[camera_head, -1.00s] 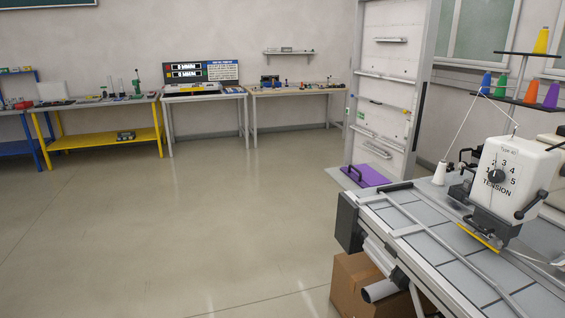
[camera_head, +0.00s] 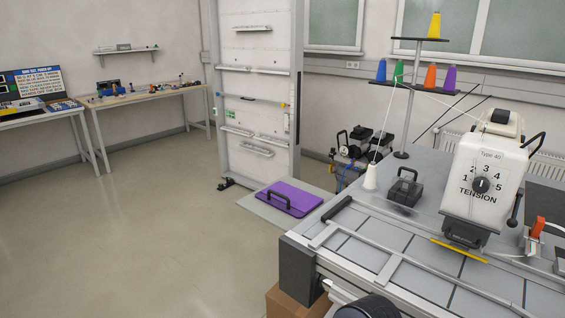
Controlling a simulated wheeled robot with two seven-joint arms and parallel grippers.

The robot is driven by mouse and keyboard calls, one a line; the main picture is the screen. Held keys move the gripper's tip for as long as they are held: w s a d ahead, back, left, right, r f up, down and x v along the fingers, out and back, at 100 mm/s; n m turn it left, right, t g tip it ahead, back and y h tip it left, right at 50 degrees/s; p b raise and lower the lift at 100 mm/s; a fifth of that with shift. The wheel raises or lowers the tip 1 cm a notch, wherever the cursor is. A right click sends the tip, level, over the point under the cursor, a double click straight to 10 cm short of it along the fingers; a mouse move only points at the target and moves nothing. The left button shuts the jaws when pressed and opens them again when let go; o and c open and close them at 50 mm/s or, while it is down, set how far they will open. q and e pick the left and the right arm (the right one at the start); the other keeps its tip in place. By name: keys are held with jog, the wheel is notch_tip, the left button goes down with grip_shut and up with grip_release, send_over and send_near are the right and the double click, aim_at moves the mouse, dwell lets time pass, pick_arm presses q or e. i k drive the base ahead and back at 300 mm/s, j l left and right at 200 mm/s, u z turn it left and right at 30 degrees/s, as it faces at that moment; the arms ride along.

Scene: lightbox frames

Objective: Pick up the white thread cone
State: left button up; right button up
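A small white thread cone (camera_head: 370,178) stands upright on the grey machine table, left of the white sewing machine head (camera_head: 486,180) marked TENSION. A white thread runs up from near the cone toward the thread stand. Other cones on the stand are yellow (camera_head: 434,25), blue (camera_head: 381,70), green (camera_head: 399,71), orange (camera_head: 430,76) and purple (camera_head: 449,78). Neither of my grippers shows in this view. A dark rounded part at the bottom edge, in front of the table, cannot be made out clearly.
Rails cross the table (camera_head: 345,255) in front. A purple mat with a handle (camera_head: 288,198) lies on the floor beyond. Open floor lies to the left; a workbench (camera_head: 140,97) stands at the back.

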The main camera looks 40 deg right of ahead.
aim_at(370, 182)
jog(key=i+z, duration=0.3)
jog(key=i, duration=0.3)
jog(key=i+j+z, duration=0.15)
jog(key=i+z, duration=0.15)
jog(key=i, duration=0.25)
jog(key=i+z, duration=0.3)
jog(key=z, duration=0.2)
jog(key=i+j+z, duration=0.1)
jog(key=i+z, duration=0.15)
jog(key=z, duration=0.25)
jog(key=i+j+z, duration=0.2)
jog(key=z, duration=0.3)
jog(key=i+j+z, duration=0.25)
jog(key=z, duration=0.2)
jog(key=i+j+z, duration=0.35)
jog(key=z, duration=0.15)
jog(key=i+j, duration=0.05)
jog(key=i, duration=0.05)
